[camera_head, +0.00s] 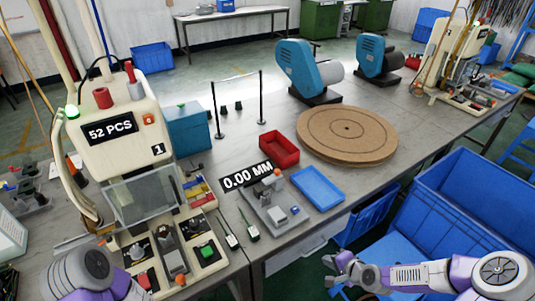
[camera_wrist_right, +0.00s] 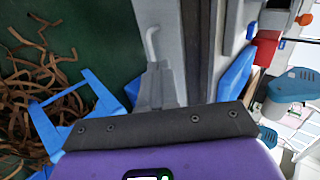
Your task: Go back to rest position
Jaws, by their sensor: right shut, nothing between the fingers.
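My right arm comes in from the lower right of the head view. Its gripper (camera_head: 336,272) is shut and empty, in the air in front of the table, beside the big blue bins. My left arm (camera_head: 85,275) shows at the lower left, in front of the machine marked 52 PCS (camera_head: 115,130); its fingers are not in view. In the right wrist view, a dark bolted plate and a purple part of my own arm fill the lower middle.
The grey table (camera_head: 225,160) carries a gauge fixture (camera_head: 270,205), a red tray (camera_head: 279,150), a blue tray (camera_head: 318,188) and a round turntable (camera_head: 347,133). Blue bins (camera_head: 470,210) stand at the right. Brown strips (camera_wrist_right: 40,75) lie below in the right wrist view.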

